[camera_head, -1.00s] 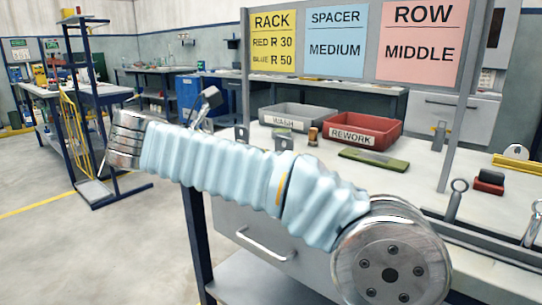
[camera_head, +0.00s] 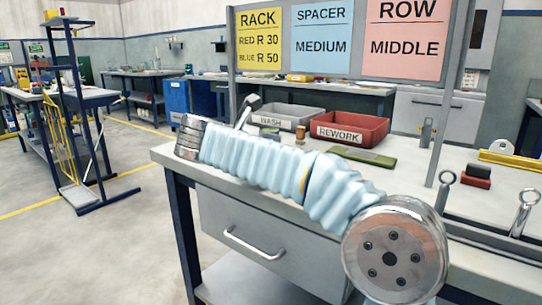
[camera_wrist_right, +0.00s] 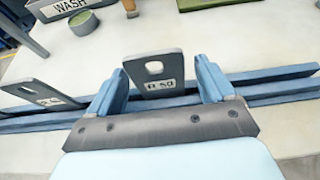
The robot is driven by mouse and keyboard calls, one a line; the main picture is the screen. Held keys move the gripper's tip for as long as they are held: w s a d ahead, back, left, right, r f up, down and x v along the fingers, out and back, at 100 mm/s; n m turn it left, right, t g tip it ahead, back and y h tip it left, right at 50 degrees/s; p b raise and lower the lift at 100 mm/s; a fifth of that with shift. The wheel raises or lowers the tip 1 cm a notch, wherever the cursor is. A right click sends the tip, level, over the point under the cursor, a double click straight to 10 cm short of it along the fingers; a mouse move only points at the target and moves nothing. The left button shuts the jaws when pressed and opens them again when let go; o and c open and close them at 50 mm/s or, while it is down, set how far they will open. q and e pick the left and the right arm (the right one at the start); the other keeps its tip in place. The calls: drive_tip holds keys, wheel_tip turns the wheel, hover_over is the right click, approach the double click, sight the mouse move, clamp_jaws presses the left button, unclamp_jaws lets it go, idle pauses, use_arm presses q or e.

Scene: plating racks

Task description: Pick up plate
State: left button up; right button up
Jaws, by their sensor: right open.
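In the right wrist view, a grey plate (camera_wrist_right: 155,73) with a hole near its top and a label that seems to read R 50 stands upright. My right gripper (camera_wrist_right: 160,67) is open, with one blue finger on each side of this plate; I cannot tell whether either finger touches it. A second grey labelled plate (camera_wrist_right: 38,94) leans to the left, outside the fingers. In the head view, my right arm's pale blue sleeve crosses in front of the bench and hides much of the plate area. My left gripper is not in view.
Blue rails (camera_wrist_right: 275,82) run across the bench by the plates. The grey WASH bin (camera_head: 290,118) and red REWORK bin (camera_head: 352,129) stand behind, with a green pad (camera_head: 358,156) in front. Signs (camera_head: 262,45) on the frame read red R 30, blue R 50, spacer medium, row middle.

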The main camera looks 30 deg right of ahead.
drive_tip(key=shift+d, duration=0.1)
drive_tip(key=shift+c, duration=0.5)
drive_tip(key=c, duration=1.2)
drive_tip(key=shift+o, duration=0.2)
drive_tip(key=shift+r, duration=0.5)
wheel_tip(320, 180, up, 3)
drive_tip(key=shift+f+p, duration=0.2)
drive_tip(key=shift+p, duration=0.55)
drive_tip(key=s+a+r+p, duration=0.2)
drive_tip(key=s+a+r, duration=0.7)
drive_tip(key=s, duration=0.1)
drive_tip(key=shift+a+r, duration=0.2)
drive_tip(key=shift+a, duration=0.15)
drive_tip(key=shift+s, duration=0.1)
